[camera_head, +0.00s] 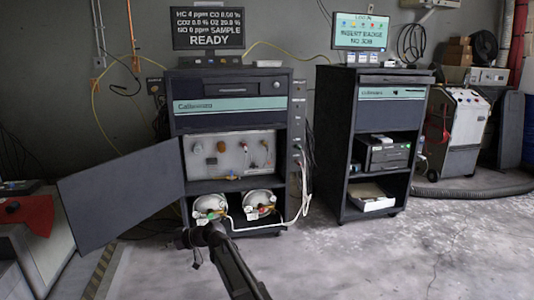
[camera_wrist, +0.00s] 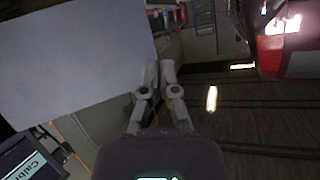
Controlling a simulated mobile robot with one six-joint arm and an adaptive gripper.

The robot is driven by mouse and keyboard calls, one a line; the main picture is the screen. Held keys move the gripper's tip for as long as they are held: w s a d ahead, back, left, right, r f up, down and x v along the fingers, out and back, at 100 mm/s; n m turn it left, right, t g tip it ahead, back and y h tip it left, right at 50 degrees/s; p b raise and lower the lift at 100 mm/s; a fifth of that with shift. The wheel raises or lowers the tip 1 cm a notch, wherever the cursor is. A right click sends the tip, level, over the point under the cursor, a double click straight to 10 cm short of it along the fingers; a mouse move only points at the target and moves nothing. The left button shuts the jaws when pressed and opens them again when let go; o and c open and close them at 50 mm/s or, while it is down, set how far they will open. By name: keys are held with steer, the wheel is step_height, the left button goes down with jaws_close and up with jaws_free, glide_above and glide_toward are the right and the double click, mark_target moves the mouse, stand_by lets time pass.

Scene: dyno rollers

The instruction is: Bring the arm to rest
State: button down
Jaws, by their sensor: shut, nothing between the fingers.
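My gripper (camera_wrist: 160,72) is in the middle of the wrist view, its two grey fingers close together at the tips with nothing between them. In the head view my arm (camera_head: 233,265) reaches up from the bottom edge, its end in front of the lower left of the calibration cabinet (camera_head: 230,130). The fingers cannot be made out clearly there. Two round gas cylinders (camera_head: 210,205) lie on the cabinet's bottom shelf, just beyond the arm's end.
The cabinet's dark door (camera_head: 120,195) stands open to the left; a large grey panel (camera_wrist: 70,60) fills the wrist view's upper left. A second cabinet (camera_head: 370,150) stands right. A white hose (camera_head: 303,190) hangs between them. The floor (camera_head: 430,250) at right is clear.

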steer(key=s+d+f+m+h+p, duration=0.1)
steer(key=s+d+f+m+h, duration=0.2)
steer(key=d, duration=0.7)
steer(key=s+d+f+m+h, duration=0.2)
steer(key=d, duration=0.9)
steer(key=s+d+f+m+h+p, duration=0.1)
steer(key=s+d+f+m+h, duration=0.2)
steer(key=d, duration=0.7)
steer(key=s+d+m+h, duration=0.2)
steer(key=s+d, duration=0.2)
steer(key=d, duration=0.3)
steer(key=s+d+m+g+h+p, duration=0.1)
steer(key=s+d+m+h, duration=0.2)
steer(key=d, duration=0.4)
steer(key=s+d+m+h, duration=0.1)
steer(key=s+d+m, duration=0.1)
steer(key=s+d, duration=0.4)
step_height(320, 180, up, 37)
steer(key=w+p, duration=0.2)
steer(key=p, duration=3.6)
steer(key=shift+w+d+r, duration=0.1)
